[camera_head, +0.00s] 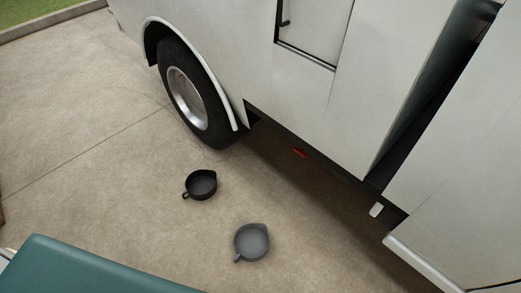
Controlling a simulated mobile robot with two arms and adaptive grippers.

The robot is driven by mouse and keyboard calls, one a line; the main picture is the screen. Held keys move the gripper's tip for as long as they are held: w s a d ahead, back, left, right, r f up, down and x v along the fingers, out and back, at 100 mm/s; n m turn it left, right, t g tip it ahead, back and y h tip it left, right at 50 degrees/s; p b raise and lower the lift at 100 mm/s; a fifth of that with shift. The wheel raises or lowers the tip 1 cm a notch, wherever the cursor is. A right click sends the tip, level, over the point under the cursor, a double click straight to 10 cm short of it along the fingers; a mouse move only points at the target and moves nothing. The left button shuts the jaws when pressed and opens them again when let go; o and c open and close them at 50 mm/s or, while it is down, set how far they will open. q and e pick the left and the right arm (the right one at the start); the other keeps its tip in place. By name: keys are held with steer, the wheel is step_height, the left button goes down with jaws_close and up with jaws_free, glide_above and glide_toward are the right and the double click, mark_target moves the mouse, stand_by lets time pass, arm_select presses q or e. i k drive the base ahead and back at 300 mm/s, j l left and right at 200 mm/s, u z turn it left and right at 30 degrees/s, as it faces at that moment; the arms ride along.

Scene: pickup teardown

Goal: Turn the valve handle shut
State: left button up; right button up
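A small red piece (299,152) shows under the lower edge of the white vehicle body, right of the wheel. It may be the valve handle, but it is too small to tell its shape or how it is turned. Any pipe or valve body around it is lost in the dark shadow under the vehicle. Neither of my grippers is in view.
A black pan (202,185) and a grey pan (252,242) stand on the concrete floor (90,150) near the vehicle (385,75). The wheel (190,98) is at the upper left. A teal-topped object (75,268) fills the lower left. Floor at left is clear.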

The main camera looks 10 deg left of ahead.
mark_target(301, 152)
steer(key=i+j, duration=0.15)
steer(key=j, duration=0.25)
steer(key=i+j+z, duration=0.15)
steer(key=j, duration=0.3)
steer(key=i+j, duration=0.1)
steer(key=j, duration=0.3)
steer(key=i+j+z, duration=0.15)
steer(key=j, duration=0.3)
steer(key=k, duration=0.05)
